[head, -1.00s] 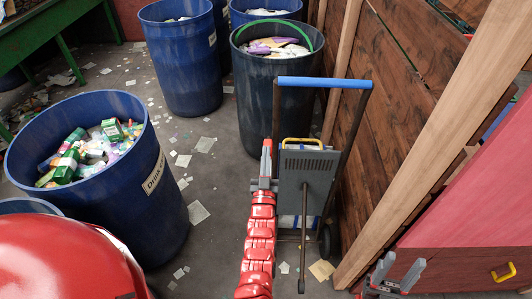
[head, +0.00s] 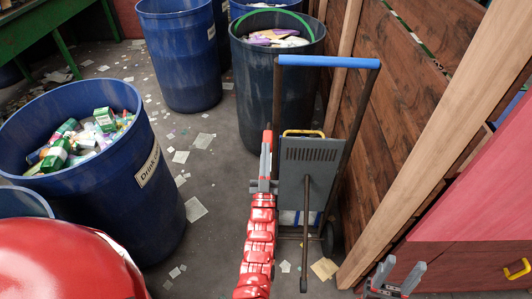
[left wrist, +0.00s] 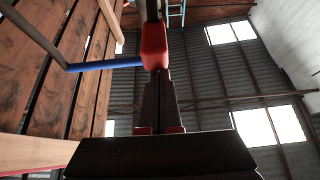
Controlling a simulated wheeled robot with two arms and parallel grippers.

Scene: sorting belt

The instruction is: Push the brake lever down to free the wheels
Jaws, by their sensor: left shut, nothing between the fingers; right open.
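The hand truck has a blue handlebar (head: 328,62) and a grey panel (head: 313,158), and stands upright against the wooden wall. A red grip on a dark rod, which looks like the brake lever (left wrist: 154,45), lies at the tips of my left fingers in the left wrist view. In the head view a red piece shows there too. My left gripper (left wrist: 153,100) is shut with nothing between its fingers; whether it touches the red grip I cannot tell. My right gripper (head: 396,275) is open and empty at the bottom right.
A dark bin (head: 262,90) stands behind the hand truck. Blue barrels (head: 100,190) with cartons stand left. Paper scraps litter the open floor between.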

